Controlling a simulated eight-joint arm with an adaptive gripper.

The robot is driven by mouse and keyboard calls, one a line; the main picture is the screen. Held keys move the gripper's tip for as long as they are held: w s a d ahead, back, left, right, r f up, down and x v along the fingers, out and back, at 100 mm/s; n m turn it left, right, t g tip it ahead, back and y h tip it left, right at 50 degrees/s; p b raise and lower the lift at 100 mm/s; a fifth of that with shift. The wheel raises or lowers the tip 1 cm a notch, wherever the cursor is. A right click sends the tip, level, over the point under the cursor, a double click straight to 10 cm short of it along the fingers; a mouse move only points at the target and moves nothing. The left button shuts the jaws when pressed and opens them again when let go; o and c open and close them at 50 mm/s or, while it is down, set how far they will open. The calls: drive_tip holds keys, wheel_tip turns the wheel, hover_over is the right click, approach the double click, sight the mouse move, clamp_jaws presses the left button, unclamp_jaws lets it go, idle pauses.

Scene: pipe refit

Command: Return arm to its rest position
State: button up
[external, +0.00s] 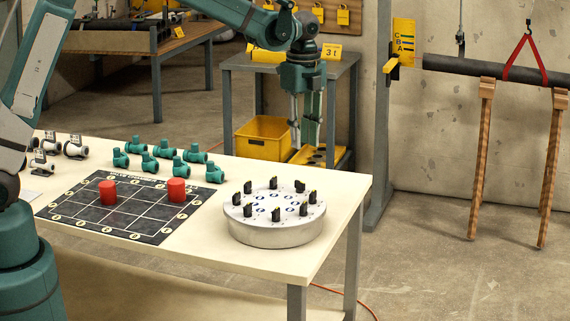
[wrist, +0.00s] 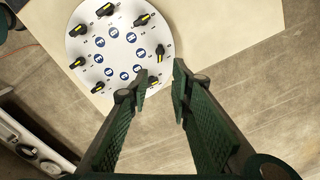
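My arm reaches in from the left in the external view, and my gripper (external: 308,145) points down beyond the table's far right corner. It hangs above floor level, behind the round dial plate. In the wrist view my gripper (wrist: 160,85) shows two green fingers spread apart with nothing between them.
The table (external: 310,262) holds a black grid board (external: 125,228) with two red cylinders and several green pipe fittings (external: 160,150). White fittings (external: 75,148) stand at the left. A yellow bin (external: 262,138) sits on a shelf behind. A black pipe (external: 480,72) hangs at the right.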

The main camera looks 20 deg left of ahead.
drive_tip(key=shift+a, duration=0.1)
idle(0.5)
drive_tip(key=s+a+r+n+t, duration=0.15)
drive_tip(key=a+r+n, duration=0.25)
drive_tip(key=a, duration=0.6)
drive_tip(key=s+a+r+n+t+h, duration=0.1)
drive_tip(key=s+a+r+n, duration=0.3)
drive_tip(key=a, duration=0.6)
drive_tip(key=s+a+r+n+t, duration=0.1)
drive_tip(key=a+r+n, duration=0.3)
drive_tip(key=a, duration=0.6)
drive_tip(key=s+a+f+n+t, duration=0.1)
drive_tip(key=s+a+n+t, duration=0.1)
drive_tip(key=s+a+n, duration=0.4)
drive_tip(key=s+a+f+n+t+y, duration=0.1)
drive_tip(key=s+a+n, duration=0.5)
drive_tip(key=s+a, duration=0.6)
drive_tip(key=shift+s+a+f+t, duration=0.2)
drive_tip(key=shift+a+t, duration=0.15)
drive_tip(key=shift+a, duration=2.15)
drive_tip(key=shift+f, duration=0.1)
wheel_tip(320, 180, down, 13)
drive_tip(key=b, duration=1.3)
